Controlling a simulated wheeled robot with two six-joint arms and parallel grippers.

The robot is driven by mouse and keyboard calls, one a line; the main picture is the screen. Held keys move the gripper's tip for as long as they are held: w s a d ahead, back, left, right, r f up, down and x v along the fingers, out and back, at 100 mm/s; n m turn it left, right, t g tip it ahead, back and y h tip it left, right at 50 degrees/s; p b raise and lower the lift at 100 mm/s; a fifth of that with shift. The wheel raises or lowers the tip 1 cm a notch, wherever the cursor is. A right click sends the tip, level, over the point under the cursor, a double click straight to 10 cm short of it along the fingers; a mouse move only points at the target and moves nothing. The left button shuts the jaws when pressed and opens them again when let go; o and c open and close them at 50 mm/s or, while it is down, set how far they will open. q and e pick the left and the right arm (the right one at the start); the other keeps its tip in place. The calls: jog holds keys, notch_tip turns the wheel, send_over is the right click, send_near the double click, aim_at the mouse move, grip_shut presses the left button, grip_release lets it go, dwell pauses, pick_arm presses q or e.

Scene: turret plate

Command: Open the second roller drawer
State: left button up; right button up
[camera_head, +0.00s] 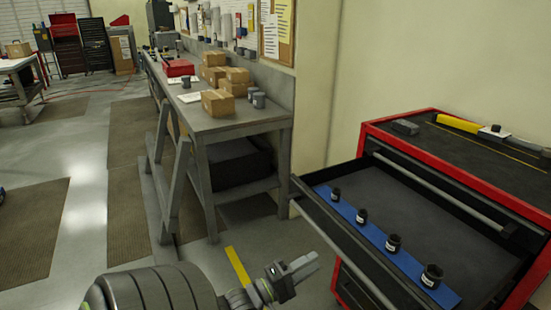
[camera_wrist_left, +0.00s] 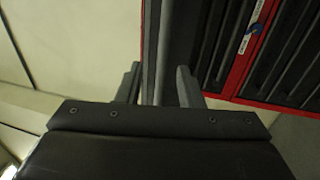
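The red and black roller cabinet (camera_head: 450,140) stands at the right in the head view. One drawer (camera_head: 420,205) is pulled far out; its dark inside holds a blue strip (camera_head: 375,235) with several black sockets. Above it, a closed drawer front with a long grey handle (camera_head: 440,188) shows. My left gripper (camera_head: 305,264) is in front of and below the open drawer's front edge, seemingly apart from it. In the left wrist view my left gripper (camera_wrist_left: 158,78) has its fingers apart, nothing clearly held; the red cabinet edge (camera_wrist_left: 237,70) lies beyond. My right gripper is not in view.
A grey workbench (camera_head: 235,122) with cardboard boxes (camera_head: 218,103) and a red case (camera_head: 179,68) stands left of the cabinet. Yellow and dark tools (camera_head: 458,123) lie on the cabinet top. The floor to the left is mostly clear, with brown mats (camera_head: 130,225).

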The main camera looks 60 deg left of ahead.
pick_arm(q)
jog(key=b+v, duration=0.2)
jog(key=v, duration=0.7)
jog(key=shift+r, duration=0.2)
jog(key=shift+a+f, duration=0.1)
jog(key=s+a+f+m+g+y, duration=0.25)
jog(key=f+m+g, duration=0.2)
jog(key=f, duration=1.15)
jog(key=s+a+f+m+g+y, duration=0.1)
jog(key=s+f+m+g+y, duration=0.3)
jog(key=f, duration=1.1)
jog(key=s+d+f+m+g+h, duration=0.2)
jog(key=s+d+f+m+g, duration=0.2)
jog(key=s+d+f, duration=0.3)
jog(key=s+d+f+m+g+h, duration=0.2)
jog(key=s+d+f+m+g, duration=0.2)
jog(key=f, duration=0.8)
jog(key=s+d+g, duration=0.2)
jog(key=s+d, duration=0.1)
jog(key=s, duration=0.1)
jog(key=shift+s+g, duration=0.3)
jog(key=shift+g, duration=0.05)
